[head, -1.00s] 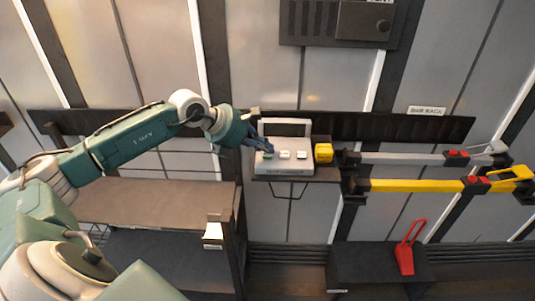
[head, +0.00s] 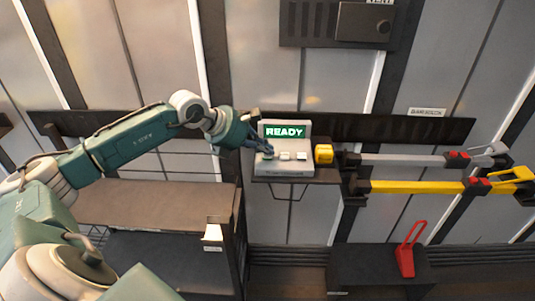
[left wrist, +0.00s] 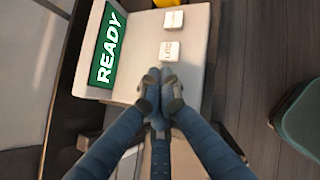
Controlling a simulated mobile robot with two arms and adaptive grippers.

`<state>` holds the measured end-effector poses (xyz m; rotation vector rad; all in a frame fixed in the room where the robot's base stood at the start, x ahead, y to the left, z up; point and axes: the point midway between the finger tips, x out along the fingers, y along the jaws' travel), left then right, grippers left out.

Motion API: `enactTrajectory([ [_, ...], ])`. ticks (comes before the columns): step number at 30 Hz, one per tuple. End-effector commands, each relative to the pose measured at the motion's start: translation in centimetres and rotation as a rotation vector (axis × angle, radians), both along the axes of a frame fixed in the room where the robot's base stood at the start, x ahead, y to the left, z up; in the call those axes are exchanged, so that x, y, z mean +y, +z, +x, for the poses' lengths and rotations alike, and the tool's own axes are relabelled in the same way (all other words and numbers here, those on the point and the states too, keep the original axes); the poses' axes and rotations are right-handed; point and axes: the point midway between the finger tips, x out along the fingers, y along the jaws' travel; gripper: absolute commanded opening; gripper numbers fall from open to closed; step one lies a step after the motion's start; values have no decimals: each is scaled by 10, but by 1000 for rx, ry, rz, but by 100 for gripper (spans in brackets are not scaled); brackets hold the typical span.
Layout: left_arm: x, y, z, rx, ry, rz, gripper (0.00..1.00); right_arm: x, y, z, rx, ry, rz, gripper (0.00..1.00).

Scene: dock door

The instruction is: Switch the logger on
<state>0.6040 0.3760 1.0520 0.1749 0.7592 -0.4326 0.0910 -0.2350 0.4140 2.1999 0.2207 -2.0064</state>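The logger (head: 285,169) is a pale grey box with a raised screen (head: 284,131), on a small wall shelf. The screen is lit green and reads READY; it also shows in the left wrist view (left wrist: 106,48). Two white buttons show on its top, one marked LOG (left wrist: 169,51) and one farther along (left wrist: 173,19). My left gripper (head: 263,149) has its blue fingers drawn together, with their tips (left wrist: 160,86) at the logger's left button, mostly hidden beneath them. Nothing shows held between the fingers. My right gripper is not in view.
A yellow block (head: 324,153) sits just right of the logger. A grey bar (head: 405,159) and a yellow bar (head: 415,186) jut out on the right. A red tool (head: 406,258) stands on a dark box below. A brown-topped rack (head: 150,203) stands under my left arm.

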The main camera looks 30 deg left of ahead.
Motion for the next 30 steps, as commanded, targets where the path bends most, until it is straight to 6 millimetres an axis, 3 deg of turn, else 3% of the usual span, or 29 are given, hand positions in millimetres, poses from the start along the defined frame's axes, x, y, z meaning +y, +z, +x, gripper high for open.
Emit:
enactTrajectory([
  [6, 0, 12, 0, 0, 0, 0, 0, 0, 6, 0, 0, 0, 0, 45],
  [17, 0, 14, 0, -2, 0, 0, 0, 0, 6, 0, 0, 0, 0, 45],
  [30, 0, 55, 0, -4, -1, 1, 0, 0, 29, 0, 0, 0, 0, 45],
])
